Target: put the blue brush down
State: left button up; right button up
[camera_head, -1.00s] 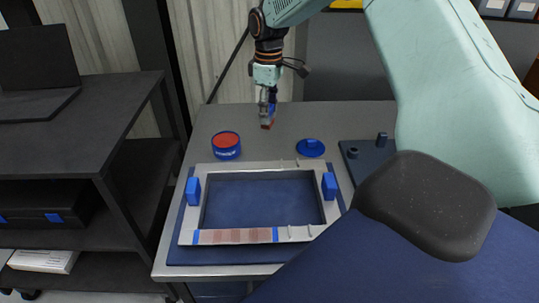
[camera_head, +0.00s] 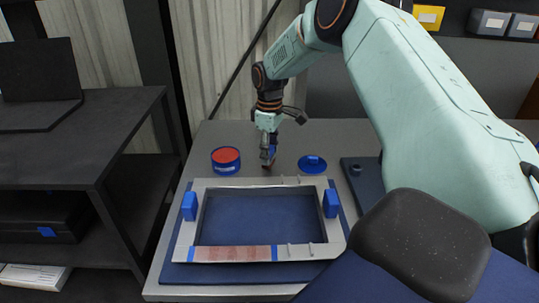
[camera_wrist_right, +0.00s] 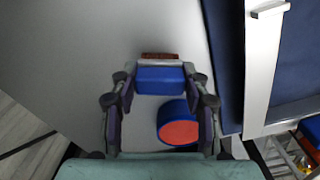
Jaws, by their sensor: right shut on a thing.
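The blue brush (camera_wrist_right: 160,78) with reddish-brown bristles (camera_wrist_right: 160,57) is between the fingers of my right gripper (camera_wrist_right: 158,90) in the wrist view. In the head view my right gripper (camera_head: 267,150) points down with the brush (camera_head: 269,157) in it. It is over the grey table (camera_head: 215,136), between the red-topped blue tin and the blue lid, behind the frame. I cannot tell whether the bristles touch the tabletop. My left gripper is not in view.
The red-topped blue tin (camera_head: 226,160) stands left of the gripper; a blue lid (camera_head: 312,164) lies right. A pale frame (camera_head: 210,186) with blue blocks lies on a blue mat (camera_head: 185,272) in front. A dark board (camera_head: 365,182) is partly behind my arm.

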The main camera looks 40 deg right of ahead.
aim_at(271, 148)
jog(key=shift+s+d+f, duration=0.1)
jog(key=shift+f, duration=0.4)
jog(key=shift+d+f, duration=0.15)
jog(key=shift+d, duration=0.1)
jog(key=o, duration=0.8)
jog(key=shift+w, duration=0.25)
jog(key=o, duration=0.4)
jog(key=shift+s+a+r, duration=0.15)
jog(key=shift+a+r, duration=0.05)
jog(key=shift+a, duration=0.05)
jog(key=shift+d+f, duration=0.1)
jog(key=shift+d, duration=0.05)
notch_tip(271, 148, up, 12)
jog(key=p, duration=0.2)
